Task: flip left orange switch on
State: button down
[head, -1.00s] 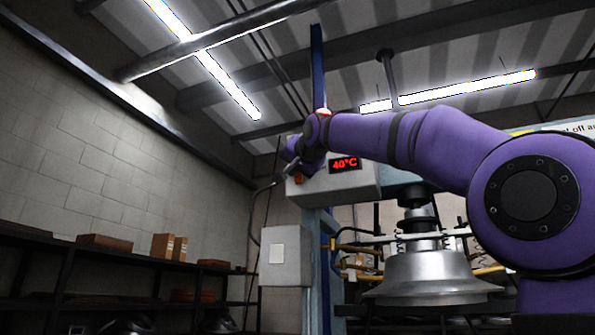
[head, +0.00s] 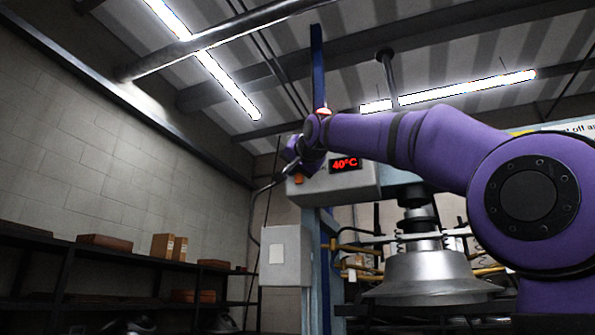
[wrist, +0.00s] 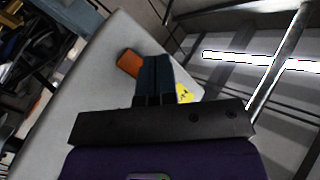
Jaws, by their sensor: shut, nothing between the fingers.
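An orange switch (head: 299,179) sits on the front of the grey control box (head: 350,182), left of the red 40°C display (head: 345,164). In the wrist view the orange switch (wrist: 129,63) is just left of my fingertips, close beside them; I cannot tell whether they touch. My gripper (wrist: 154,60) is shut and empty, its dark fingers together in front of the box. In the head view my gripper (head: 284,174) is small and dark beside the box's left end. Whether the switch is on or off is not clear. Only one orange switch shows.
A yellow warning label (wrist: 184,93) is partly hidden behind my fingers. A grey electrical box (head: 286,256) hangs on the blue post below. The metal press head (head: 430,278) is at the lower right. Shelves with boxes (head: 105,242) line the left wall.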

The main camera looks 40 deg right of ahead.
jog(key=shift+d, duration=0.1)
jog(key=shift+w+d+r, duration=0.1)
jog(key=shift+w+d, duration=0.1)
jog(key=shift+d, duration=0.05)
jog(key=shift+w+d, duration=0.25)
dwell(0.8)
jog(key=shift+s+a, duration=0.1)
jog(key=shift+s, duration=0.05)
jog(key=shift+s+a, duration=0.3)
jog(key=shift+a, duration=0.2)
jog(key=shift+s+a, duration=0.1)
dwell(0.3)
jog(key=shift+s+a+f, duration=0.15)
jog(key=shift+s+a, duration=0.3)
jog(key=shift+a, duration=0.2)
jog(key=shift+s+a+f, duration=0.2)
jog(key=shift+s+a, duration=0.2)
jog(key=shift+a, duration=0.3)
jog(key=shift+s+a+f, duration=0.15)
jog(key=shift+s+a, duration=0.3)
jog(key=shift+a, duration=0.2)
jog(key=shift+f, duration=0.1)
